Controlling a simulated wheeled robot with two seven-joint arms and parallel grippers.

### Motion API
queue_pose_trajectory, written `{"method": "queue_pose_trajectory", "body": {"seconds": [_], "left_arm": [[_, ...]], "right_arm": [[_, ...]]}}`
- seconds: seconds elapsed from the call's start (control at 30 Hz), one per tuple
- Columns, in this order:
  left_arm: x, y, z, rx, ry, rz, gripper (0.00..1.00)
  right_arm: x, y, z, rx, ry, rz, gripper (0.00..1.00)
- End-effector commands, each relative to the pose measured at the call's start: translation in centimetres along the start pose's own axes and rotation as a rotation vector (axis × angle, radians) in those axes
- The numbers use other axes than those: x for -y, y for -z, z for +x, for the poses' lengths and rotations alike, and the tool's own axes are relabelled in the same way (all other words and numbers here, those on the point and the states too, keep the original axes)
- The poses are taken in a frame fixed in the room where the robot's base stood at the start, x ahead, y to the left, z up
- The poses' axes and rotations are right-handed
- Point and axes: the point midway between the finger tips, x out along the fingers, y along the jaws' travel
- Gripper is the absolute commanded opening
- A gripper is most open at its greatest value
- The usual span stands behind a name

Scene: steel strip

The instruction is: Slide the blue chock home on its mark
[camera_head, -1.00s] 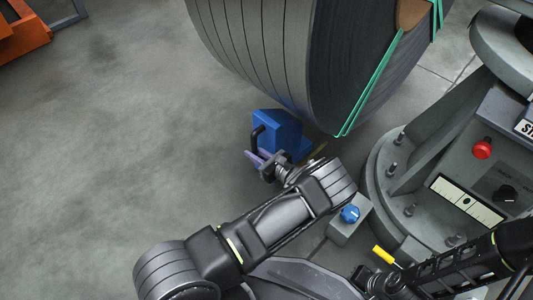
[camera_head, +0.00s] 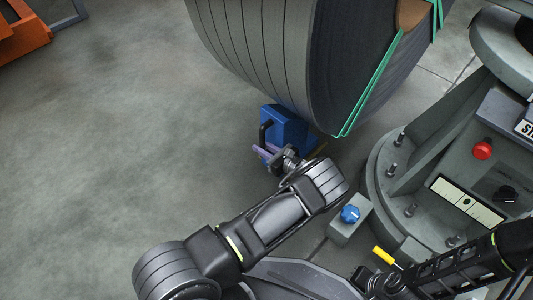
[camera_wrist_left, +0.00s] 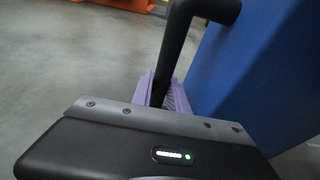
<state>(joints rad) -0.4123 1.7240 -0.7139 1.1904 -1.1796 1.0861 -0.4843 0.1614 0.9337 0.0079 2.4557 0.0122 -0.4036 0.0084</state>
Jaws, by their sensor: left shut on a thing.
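The blue chock (camera_head: 287,126) stands on the floor against or very near the lower edge of the big steel coil (camera_head: 255,50); I cannot tell if they touch. Its black handle (camera_head: 264,134) rises on its left side. My left gripper (camera_head: 265,152), with purple fingers, is shut on this handle. In the left wrist view the handle (camera_wrist_left: 172,50) runs down between the fingers (camera_wrist_left: 163,92), beside the chock's blue face (camera_wrist_left: 250,60). A short yellowish floor line (camera_head: 321,148), perhaps the mark, shows just right of the chock, mostly hidden.
A grey machine stand (camera_head: 400,180) with bolts, a red button (camera_head: 482,150) and a black knob stands at right. A grey box with a blue knob (camera_head: 350,214) and a yellow handle (camera_head: 385,256) are near my arms. Open floor lies at left.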

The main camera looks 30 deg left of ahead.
Motion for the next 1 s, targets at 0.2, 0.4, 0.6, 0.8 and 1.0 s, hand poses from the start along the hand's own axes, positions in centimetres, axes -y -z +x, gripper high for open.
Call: {"method": "queue_pose_trajectory", "body": {"seconds": [0.2, 0.4, 0.6, 0.8, 1.0], "left_arm": [[1.3, -0.1, 0.0, 0.001, 0.003, -0.003, 0.0], [2.4, -0.1, 0.0, 0.001, 0.003, -0.003, 0.0], [3.2, -0.1, 0.0, 0.001, 0.003, -0.002, 0.0], [3.4, -0.1, 0.0, 0.001, 0.002, -0.001, 0.0], [3.3, -0.1, 0.0, 0.001, 0.002, -0.001, 0.25]], "right_arm": [[-0.1, -0.8, 0.0, 0.019, -0.001, -0.005, 0.0], [-0.1, -0.8, 0.0, 0.019, -0.001, -0.006, 0.0], [-0.1, -0.8, 0.0, 0.019, -0.001, -0.006, 0.0], [-0.1, -0.8, 0.0, 0.019, -0.001, -0.006, 0.0], [-0.1, -0.8, 0.0, 0.019, -0.001, -0.006, 0.0]]}}
